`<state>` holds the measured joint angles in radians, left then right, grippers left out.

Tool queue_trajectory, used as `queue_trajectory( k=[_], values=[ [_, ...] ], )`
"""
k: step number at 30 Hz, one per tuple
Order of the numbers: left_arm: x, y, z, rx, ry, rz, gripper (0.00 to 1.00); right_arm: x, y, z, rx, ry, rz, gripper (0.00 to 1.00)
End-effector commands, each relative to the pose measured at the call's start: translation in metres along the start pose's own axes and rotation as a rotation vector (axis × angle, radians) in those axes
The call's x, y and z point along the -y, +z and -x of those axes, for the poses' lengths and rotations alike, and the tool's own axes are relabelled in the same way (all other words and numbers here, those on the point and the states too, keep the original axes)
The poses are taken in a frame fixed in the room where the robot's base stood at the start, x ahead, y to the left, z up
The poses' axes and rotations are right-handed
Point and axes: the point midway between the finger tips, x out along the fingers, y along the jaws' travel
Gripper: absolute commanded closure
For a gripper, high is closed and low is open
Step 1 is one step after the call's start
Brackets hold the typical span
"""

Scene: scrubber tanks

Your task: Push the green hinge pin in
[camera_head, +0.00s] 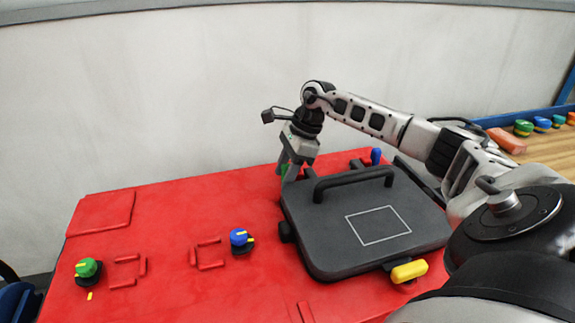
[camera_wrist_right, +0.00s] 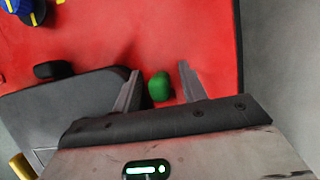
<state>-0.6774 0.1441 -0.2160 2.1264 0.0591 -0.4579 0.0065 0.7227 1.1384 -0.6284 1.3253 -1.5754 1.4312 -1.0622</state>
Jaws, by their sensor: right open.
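The green hinge pin (camera_wrist_right: 159,87) shows in the right wrist view as a rounded green head between the two open fingers of my right gripper (camera_wrist_right: 157,90). Gaps show on both sides of it. In the head view a bit of the green pin (camera_head: 285,169) shows beside my right gripper (camera_head: 289,177), at the back left corner of the dark grey lid (camera_head: 330,235). How far the pin sticks out is hidden there. A blue pin (camera_head: 376,156) stands at the lid's back right corner. My left gripper is not in view.
The lid has a raised black handle (camera_head: 352,180) and a yellow latch (camera_head: 409,271) at its front. A blue knob (camera_head: 239,238) and a green knob (camera_head: 88,268) stand on the red top (camera_head: 170,230). A white wall (camera_head: 150,90) rises behind. A wooden shelf with coloured parts is at right.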

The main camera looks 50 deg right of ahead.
Motion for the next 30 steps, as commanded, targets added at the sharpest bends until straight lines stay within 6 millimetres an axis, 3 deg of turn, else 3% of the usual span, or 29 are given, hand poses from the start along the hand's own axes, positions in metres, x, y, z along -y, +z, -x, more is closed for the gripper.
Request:
queue_trajectory(
  k=[5, 21, 30],
  values=[
    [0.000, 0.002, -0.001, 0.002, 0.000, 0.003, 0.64, 0.001, 0.000, 0.016, 0.000, -0.003, 0.001, 0.58],
    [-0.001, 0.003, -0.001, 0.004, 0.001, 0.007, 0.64, 0.001, 0.000, 0.137, 0.002, -0.005, -0.001, 0.58],
    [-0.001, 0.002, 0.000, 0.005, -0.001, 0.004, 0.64, 0.000, -0.001, 0.160, -0.001, -0.001, -0.001, 0.58]
  ],
)
